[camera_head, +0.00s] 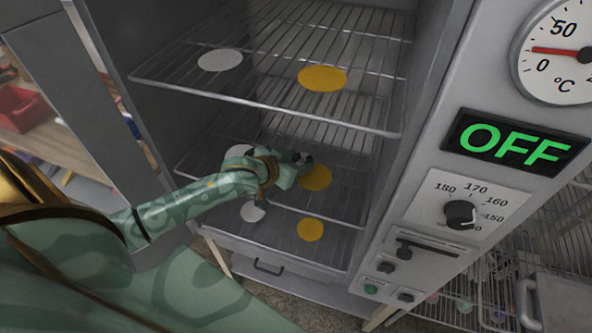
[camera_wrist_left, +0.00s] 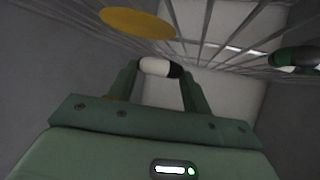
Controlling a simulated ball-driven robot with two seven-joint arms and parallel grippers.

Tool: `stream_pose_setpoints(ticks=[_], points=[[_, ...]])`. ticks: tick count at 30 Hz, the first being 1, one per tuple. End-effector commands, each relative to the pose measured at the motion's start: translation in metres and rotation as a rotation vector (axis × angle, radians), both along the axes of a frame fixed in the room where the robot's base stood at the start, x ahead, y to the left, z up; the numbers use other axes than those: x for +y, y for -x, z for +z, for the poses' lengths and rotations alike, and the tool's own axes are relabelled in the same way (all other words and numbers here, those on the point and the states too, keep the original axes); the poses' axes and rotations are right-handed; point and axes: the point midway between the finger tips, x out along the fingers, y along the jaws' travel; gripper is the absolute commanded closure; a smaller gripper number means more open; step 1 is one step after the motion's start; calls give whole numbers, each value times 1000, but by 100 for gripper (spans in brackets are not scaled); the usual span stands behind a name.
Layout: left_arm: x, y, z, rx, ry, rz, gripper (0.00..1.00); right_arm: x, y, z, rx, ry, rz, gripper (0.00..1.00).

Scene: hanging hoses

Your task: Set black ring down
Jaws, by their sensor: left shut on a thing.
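My left gripper (camera_head: 298,160) reaches into the open oven over the yellow disc (camera_head: 316,177) of the middle rack. In the left wrist view my left gripper (camera_wrist_left: 160,70) is shut on a small black-and-white piece (camera_wrist_left: 158,67) between its fingertips. This is the black ring, seen side-on; its ring shape cannot be made out. In the head view only a small dark bit shows at the fingertips. I cannot tell whether the piece touches a rack. My right gripper is not in view.
The upper rack (camera_head: 262,98) has a white disc (camera_head: 220,60) and a yellow disc (camera_head: 322,78); its front edge is above my left forearm. A lower yellow disc (camera_head: 310,229) lies clear. The oven's control panel (camera_head: 455,212) stands on the right, its display (camera_head: 515,140) reading OFF.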

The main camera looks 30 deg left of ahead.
Motion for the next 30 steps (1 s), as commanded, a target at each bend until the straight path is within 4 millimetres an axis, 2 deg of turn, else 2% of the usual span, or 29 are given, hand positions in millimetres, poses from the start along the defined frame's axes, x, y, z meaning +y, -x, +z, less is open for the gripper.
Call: stream_pose_setpoints(ticks=[1,3,6,17,18,20,30], points=[[6,-3,-9,2,-4,2,73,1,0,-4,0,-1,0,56],[3,-1,-22,4,-1,1,73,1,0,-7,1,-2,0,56],[3,-1,-33,2,0,0,73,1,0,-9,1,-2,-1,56],[2,-1,-37,1,-1,0,73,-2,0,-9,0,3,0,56],[3,-1,-36,1,-1,0,43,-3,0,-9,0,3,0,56],[3,-1,-36,1,-1,0,29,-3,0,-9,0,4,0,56],[3,1,-33,2,-1,0,29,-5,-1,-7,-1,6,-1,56]])
